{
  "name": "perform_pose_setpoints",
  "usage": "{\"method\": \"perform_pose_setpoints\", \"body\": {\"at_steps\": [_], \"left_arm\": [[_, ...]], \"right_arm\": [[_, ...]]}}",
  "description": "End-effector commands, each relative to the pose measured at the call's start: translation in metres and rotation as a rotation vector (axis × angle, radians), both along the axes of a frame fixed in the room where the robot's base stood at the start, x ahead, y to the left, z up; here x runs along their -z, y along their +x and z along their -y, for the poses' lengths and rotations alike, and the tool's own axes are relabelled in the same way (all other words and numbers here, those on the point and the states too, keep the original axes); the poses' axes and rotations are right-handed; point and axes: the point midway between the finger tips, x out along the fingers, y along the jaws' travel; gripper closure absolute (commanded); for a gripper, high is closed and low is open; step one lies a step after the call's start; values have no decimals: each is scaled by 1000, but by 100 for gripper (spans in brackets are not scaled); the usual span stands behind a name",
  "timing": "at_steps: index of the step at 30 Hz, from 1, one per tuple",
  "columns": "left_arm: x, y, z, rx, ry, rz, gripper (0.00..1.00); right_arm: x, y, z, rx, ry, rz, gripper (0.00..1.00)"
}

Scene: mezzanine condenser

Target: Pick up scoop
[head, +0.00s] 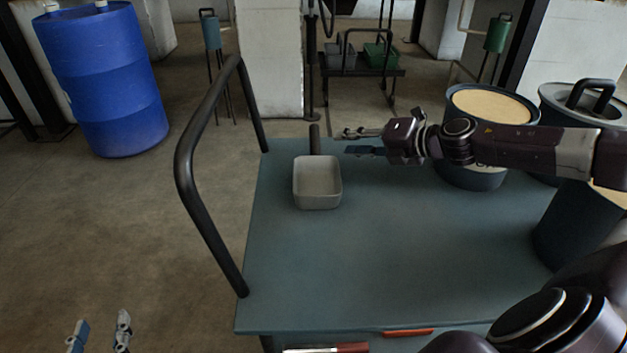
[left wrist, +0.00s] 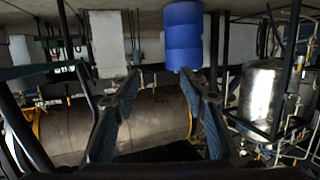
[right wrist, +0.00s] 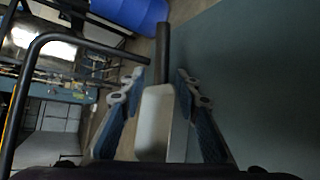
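The scoop (head: 317,184) is a grey open box with a dark upright-looking handle (head: 315,139) at its far side. It rests on the blue-green cart top near the left edge. My right gripper (head: 345,142) is open, just right of the handle in the head view. In the right wrist view the scoop (right wrist: 158,120) lies between and beyond the open fingers (right wrist: 158,88), with the dark handle (right wrist: 163,52) past the fingertips. I see no contact. My left gripper (head: 100,335) is open and empty at the lower left, off the cart; its fingers also show in the left wrist view (left wrist: 168,82).
The cart top (head: 370,245) has a black rail (head: 190,170) along its left side. A bin of tan material (head: 490,105) and a lidded bin (head: 585,100) stand at the right. A blue drum (head: 105,80) stands on the floor. The cart's middle is clear.

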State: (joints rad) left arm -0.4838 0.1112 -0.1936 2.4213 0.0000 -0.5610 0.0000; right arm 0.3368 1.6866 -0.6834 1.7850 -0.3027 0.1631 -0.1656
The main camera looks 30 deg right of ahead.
Motion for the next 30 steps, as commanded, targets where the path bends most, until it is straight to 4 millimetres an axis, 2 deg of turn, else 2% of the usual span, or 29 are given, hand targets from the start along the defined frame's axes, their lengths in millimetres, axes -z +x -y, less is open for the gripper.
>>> {"method": "perform_pose_setpoints", "body": {"at_steps": [5,14,23,30], "left_arm": [[-1,-5,-2,-2,6,-18,60],[47,-29,-15,-17,62,-253,60],[91,-67,-31,-35,118,-500,60],[118,-108,-45,-49,161,-697,60]], "right_arm": [[1,0,2,-4,-9,0,70],[2,6,0,-3,-5,0,70],[4,11,-1,-2,-6,1,70],[7,15,-3,-3,-5,0,70]]}}
